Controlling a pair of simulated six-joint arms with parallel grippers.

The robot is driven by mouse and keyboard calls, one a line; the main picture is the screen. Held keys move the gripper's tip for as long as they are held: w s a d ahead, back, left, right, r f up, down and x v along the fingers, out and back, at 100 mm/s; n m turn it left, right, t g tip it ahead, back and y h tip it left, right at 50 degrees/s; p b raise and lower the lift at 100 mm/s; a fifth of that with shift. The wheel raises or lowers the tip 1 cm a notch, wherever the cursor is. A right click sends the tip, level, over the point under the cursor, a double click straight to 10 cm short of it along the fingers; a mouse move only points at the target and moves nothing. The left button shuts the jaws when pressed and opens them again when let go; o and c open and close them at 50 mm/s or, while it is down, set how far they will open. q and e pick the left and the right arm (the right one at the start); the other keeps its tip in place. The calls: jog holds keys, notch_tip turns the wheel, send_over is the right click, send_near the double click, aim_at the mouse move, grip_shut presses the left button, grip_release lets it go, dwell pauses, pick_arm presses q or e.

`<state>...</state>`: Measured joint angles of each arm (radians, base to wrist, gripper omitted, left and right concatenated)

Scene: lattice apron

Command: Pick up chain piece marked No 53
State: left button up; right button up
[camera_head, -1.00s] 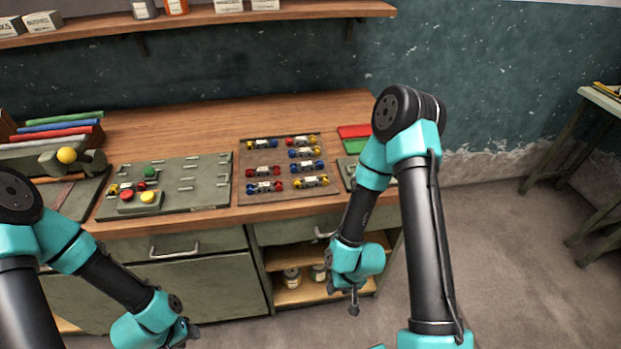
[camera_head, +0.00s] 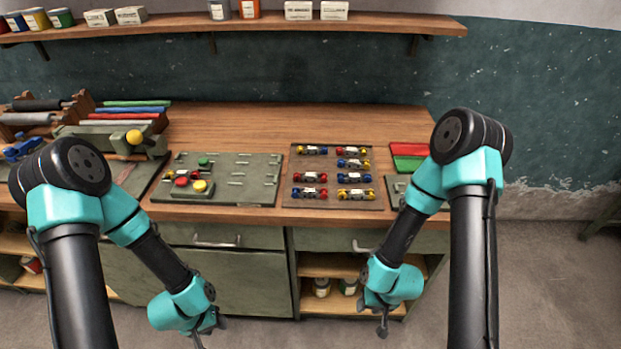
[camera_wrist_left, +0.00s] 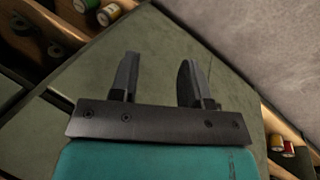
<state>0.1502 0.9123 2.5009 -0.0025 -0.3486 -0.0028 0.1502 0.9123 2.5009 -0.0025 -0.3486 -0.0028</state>
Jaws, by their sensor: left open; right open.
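Several small chain pieces lie in two columns on a brown tray (camera_head: 330,201) on the workbench. They have white labels and red, blue or yellow ends, such as a red piece (camera_head: 310,177) and a yellow piece (camera_head: 356,194). The numbers are too small to read, so I cannot tell which is No 53. My left gripper (camera_head: 208,338) is low in front of the bench cabinet; its two fingers are apart and empty in the left wrist view (camera_wrist_left: 158,80). My right gripper (camera_head: 383,322) hangs in front of the open shelves, well below the tray, and holds nothing that I can see.
A green board (camera_head: 240,188) with slots and red, yellow and green buttons lies left of the tray. Red and green plates (camera_head: 408,150) lie to its right. Coloured bars (camera_head: 130,112) are at the back left. The bench's back middle is clear.

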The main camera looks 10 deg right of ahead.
pick_arm(q)
jog(key=o, duration=0.4)
jog(key=shift+c, duration=0.2)
